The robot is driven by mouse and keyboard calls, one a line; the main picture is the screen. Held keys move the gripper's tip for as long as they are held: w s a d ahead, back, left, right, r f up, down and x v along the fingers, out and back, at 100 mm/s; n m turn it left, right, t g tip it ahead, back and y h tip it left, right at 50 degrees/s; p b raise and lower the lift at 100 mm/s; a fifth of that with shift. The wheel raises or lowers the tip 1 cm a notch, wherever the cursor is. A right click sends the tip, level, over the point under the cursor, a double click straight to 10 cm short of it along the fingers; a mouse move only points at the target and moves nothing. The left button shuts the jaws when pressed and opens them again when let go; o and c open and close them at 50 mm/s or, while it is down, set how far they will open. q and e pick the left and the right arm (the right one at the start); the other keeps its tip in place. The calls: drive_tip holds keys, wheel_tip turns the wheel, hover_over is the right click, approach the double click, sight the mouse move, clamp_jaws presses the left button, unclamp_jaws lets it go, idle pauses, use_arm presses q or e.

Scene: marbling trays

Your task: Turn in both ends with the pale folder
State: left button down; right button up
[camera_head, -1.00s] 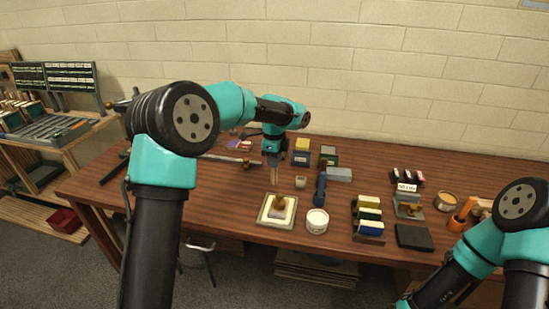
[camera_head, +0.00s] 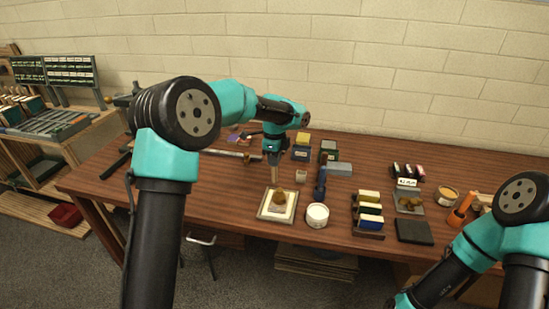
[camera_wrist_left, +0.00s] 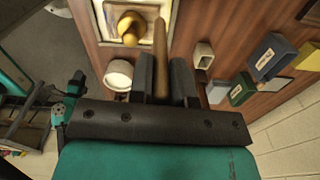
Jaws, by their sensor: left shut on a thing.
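My left gripper (camera_head: 273,153) is shut on a slim tan stick, the pale folder (camera_head: 274,173), which points down over the table. In the left wrist view the folder (camera_wrist_left: 160,48) stands out between the two dark fingers (camera_wrist_left: 163,75). The board (camera_wrist_left: 166,8) also shows at the top of the left wrist view. I cannot tell whether the folder touches anything. My right gripper is out of view; only its arm shows.
A white round tub (camera_head: 317,216) and a dark blue tool (camera_head: 320,184) stand right of the board. Small boxes (camera_head: 302,146) stand behind.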

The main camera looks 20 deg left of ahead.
sight(275, 182)
use_arm(q)
drive_tip(key=shift+f, duration=2)
idle(0.4)
drive_tip(key=shift+w+d, duration=0.15)
drive_tip(key=shift+d, duration=2.2)
idle(1.7)
drive_tip(key=shift+d, duration=0.25)
drive_tip(key=shift+r, duration=0.15)
drive_tip(key=shift+r, duration=0.25)
drive_tip(key=shift+r, duration=0.15)
idle(0.4)
